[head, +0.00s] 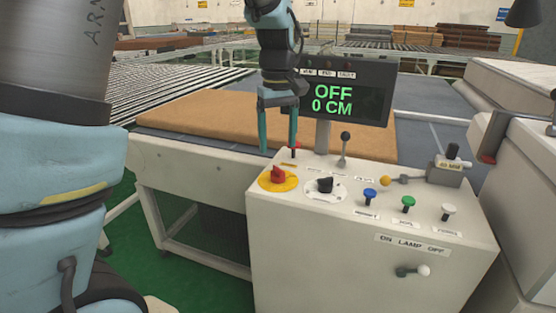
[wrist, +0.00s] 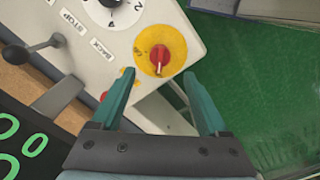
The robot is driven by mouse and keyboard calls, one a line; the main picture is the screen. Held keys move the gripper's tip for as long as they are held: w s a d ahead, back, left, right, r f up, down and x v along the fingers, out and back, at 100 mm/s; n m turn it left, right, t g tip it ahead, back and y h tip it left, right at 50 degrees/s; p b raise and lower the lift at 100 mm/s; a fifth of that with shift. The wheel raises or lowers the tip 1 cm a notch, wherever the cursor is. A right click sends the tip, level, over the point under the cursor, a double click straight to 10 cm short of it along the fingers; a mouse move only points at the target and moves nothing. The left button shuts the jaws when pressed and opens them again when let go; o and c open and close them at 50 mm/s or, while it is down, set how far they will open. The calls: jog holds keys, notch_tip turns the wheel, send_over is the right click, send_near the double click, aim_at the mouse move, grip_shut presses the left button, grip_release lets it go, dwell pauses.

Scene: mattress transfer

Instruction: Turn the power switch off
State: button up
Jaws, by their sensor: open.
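The power switch is a red rotary knob (head: 279,175) on a round yellow plate (head: 265,184), at the left corner of the white control box top. In the wrist view the red knob (wrist: 160,58) lies just ahead of and between my fingertips, its handle pointing toward me. My gripper (head: 279,148) is open and points down above the switch; it also shows in the wrist view (wrist: 159,76) with both fingers apart and nothing between them. I see no contact with the knob. The display (head: 340,98) reads OFF and 0 CM in green.
A black dial (head: 325,185) on a white plate sits right of the switch. Blue (head: 370,196), green (head: 408,204) and white (head: 448,210) buttons and a black-knobbed lever (head: 344,148) share the box top. A brown mattress slab (head: 205,118) lies behind.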

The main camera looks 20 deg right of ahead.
jog(key=shift+r, duration=1.3)
jog(key=shift+a, duration=0.1)
jog(key=s+a+f, duration=0.1)
jog(key=a+f, duration=0.2)
jog(key=a, duration=0.7)
jog(key=s+a+f+m+t, duration=0.1)
jog(key=a+f, duration=0.2)
jog(key=a, duration=0.7)
jog(key=s+a+f, duration=0.2)
jog(key=a+f, duration=0.1)
jog(key=a, duration=0.7)
jog(key=shift+f+m+t, duration=0.3)
jog(key=shift+f+m, duration=0.1)
